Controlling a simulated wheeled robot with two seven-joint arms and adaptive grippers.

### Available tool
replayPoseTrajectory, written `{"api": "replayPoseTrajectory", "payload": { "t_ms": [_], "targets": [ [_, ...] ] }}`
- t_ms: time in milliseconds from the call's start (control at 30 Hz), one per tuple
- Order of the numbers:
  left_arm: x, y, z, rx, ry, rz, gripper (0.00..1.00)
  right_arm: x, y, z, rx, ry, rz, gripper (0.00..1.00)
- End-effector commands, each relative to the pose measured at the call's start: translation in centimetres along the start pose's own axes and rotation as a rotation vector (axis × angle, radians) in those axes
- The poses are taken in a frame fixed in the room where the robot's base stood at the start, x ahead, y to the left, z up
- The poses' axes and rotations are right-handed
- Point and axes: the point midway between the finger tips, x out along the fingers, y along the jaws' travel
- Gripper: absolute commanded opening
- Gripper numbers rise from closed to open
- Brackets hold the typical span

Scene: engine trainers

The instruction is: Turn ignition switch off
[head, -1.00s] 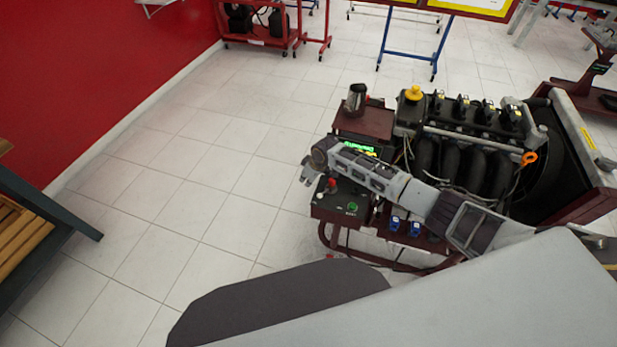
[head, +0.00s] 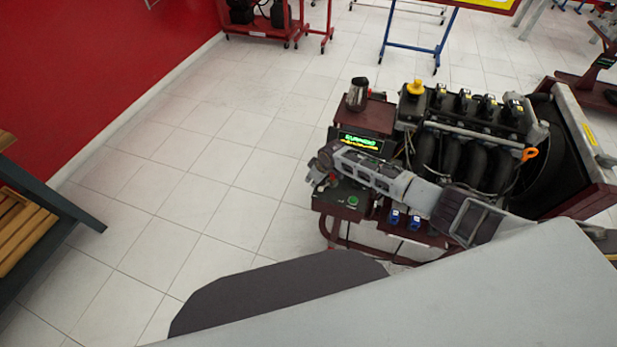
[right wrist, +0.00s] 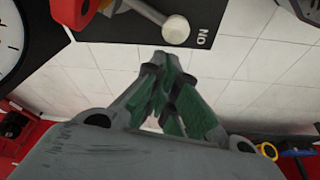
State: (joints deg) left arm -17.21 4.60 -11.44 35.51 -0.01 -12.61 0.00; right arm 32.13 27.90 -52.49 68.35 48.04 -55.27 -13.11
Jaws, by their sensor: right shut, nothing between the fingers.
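The engine trainer's dark red control panel (head: 337,208) stands right of centre in the head view. The right wrist view shows a dark panel face (right wrist: 207,12) with a metal lever with a pale round end (right wrist: 175,29), beside letters that read ON upside down. This looks like the ignition switch; in the head view my right gripper and arm hide that area. My right gripper (head: 314,172) is at the panel's left edge. In the right wrist view its fingers (right wrist: 166,62) are shut and empty, close to the lever but visibly apart from it. My left gripper is out of view.
A red part (right wrist: 74,10) sits beside the lever, and a round gauge (right wrist: 10,40) is at the left. A lit display (head: 360,141) and the engine (head: 455,150) stand behind and right of my arm. Floor left of the trainer is clear; a wooden bench (head: 25,232) is far left.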

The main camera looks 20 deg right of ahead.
Motion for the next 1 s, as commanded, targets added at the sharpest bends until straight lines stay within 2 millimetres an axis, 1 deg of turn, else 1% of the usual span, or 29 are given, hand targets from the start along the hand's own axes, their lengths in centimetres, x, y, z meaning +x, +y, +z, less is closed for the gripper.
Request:
{"api": "replayPoseTrajectory", "payload": {
  "t_ms": [133, 667, 1000],
  "targets": [
    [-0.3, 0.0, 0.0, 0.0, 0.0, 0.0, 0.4, -0.2, 0.0, 0.7, 0.0, -0.002, 0.0, 0.0],
    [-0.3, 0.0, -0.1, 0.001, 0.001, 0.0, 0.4, -0.2, 0.0, 0.8, -0.002, -0.001, -0.001, 0.0],
    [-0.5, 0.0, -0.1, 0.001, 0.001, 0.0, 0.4, -0.5, 0.3, 1.6, -0.026, -0.001, -0.01, 0.0]
  ]
}}
